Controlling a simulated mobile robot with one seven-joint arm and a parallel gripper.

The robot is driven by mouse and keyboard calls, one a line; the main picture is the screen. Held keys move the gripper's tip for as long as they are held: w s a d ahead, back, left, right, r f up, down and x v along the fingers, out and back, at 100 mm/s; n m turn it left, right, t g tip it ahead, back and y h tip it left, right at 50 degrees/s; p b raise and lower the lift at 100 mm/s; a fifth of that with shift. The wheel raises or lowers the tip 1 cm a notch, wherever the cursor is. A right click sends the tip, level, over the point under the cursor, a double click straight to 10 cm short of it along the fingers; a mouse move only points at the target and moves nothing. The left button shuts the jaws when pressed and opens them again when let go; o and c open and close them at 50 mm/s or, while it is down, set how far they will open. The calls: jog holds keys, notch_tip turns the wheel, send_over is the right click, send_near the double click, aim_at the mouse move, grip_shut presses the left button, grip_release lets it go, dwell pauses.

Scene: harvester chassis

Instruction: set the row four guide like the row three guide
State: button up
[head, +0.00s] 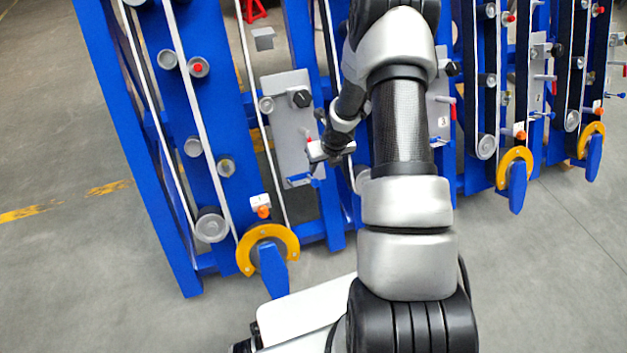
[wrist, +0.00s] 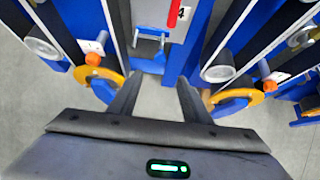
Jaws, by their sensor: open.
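The row four guide is a small blue bracket (head: 303,181) at the foot of a grey plate (head: 290,125) on the left. In the wrist view the blue bracket (wrist: 148,47) lies beyond my fingers, below a red lever (wrist: 174,14) and a label 4 (wrist: 181,14). My gripper (head: 330,150) is open and empty, in front of that plate; in the wrist view its fingers (wrist: 156,88) stand apart, with no contact seen. The row three plate (head: 440,120), marked 3, with a red lever (head: 453,109), is partly behind my arm.
Blue uprights carry white belts and grey rollers (head: 210,225). Yellow arc guards (head: 267,247) on blue feet and orange knobs (head: 263,211) stick out low. More such rows stand to the right. The grey floor in front is open.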

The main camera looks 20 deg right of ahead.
aim_at(316, 182)
jog(key=b+x, duration=0.3)
jog(key=x, duration=1.3)
jog(key=shift+f+b, duration=0.15)
jog(key=shift+b, duration=0.2)
jog(key=shift+s, duration=0.1)
grip_shut()
